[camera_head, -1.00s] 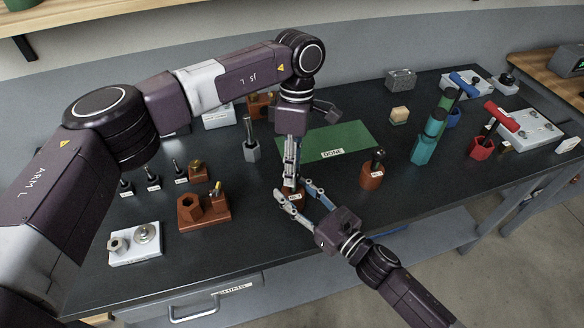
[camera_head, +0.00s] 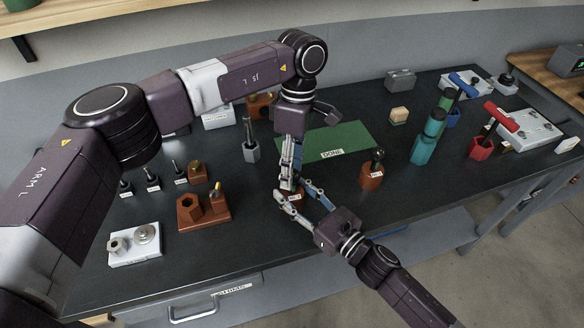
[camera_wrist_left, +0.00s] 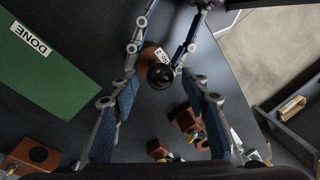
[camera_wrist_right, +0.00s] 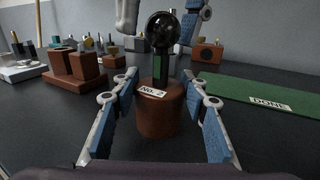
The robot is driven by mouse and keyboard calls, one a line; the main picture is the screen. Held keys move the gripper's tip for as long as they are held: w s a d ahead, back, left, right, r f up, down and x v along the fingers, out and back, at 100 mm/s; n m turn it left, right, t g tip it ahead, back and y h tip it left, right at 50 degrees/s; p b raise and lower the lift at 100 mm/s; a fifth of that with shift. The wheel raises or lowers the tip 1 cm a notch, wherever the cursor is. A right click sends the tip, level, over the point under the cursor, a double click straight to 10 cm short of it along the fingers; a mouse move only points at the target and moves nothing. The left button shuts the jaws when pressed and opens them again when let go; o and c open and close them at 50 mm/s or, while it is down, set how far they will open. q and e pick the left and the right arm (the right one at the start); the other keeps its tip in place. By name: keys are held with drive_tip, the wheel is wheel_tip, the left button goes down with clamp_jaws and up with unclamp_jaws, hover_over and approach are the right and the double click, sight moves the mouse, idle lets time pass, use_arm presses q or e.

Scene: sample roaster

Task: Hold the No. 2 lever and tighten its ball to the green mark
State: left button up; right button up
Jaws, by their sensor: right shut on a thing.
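The No. 2 lever stands upright on the table, with a red-brown base (camera_wrist_right: 160,112) labelled No. 2, a dark stem (camera_wrist_right: 160,68) with a green band, and a black ball (camera_wrist_right: 162,29) on top. My right gripper (camera_head: 292,191) is shut on the base, one finger on each side, as the right wrist view shows. My left gripper (camera_head: 288,180) points down from above the lever. In the left wrist view its fingers stand apart on either side of the ball (camera_wrist_left: 160,77), with gaps showing; it is open. The head view hides most of the lever behind the fingers.
A green mat (camera_head: 340,138) marked DONE lies behind the grippers. Another red-brown lever base (camera_head: 371,177) stands to the right. A red-brown block with holes (camera_head: 190,212) and a white tray (camera_head: 135,257) stand to the left. The table's front edge is close.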

use_arm(q)
wheel_tip(320, 180, up, 12)
drive_tip(key=w, duration=0.2)
drive_tip(key=shift+d, duration=0.4)
drive_tip(key=shift+w+f, duration=0.1)
drive_tip(key=shift+f, duration=0.05)
idle(0.5)
use_arm(e)
drive_tip(key=o, duration=1.5)
drive_tip(key=shift+c, duration=0.2)
drive_tip(key=v, duration=1.2)
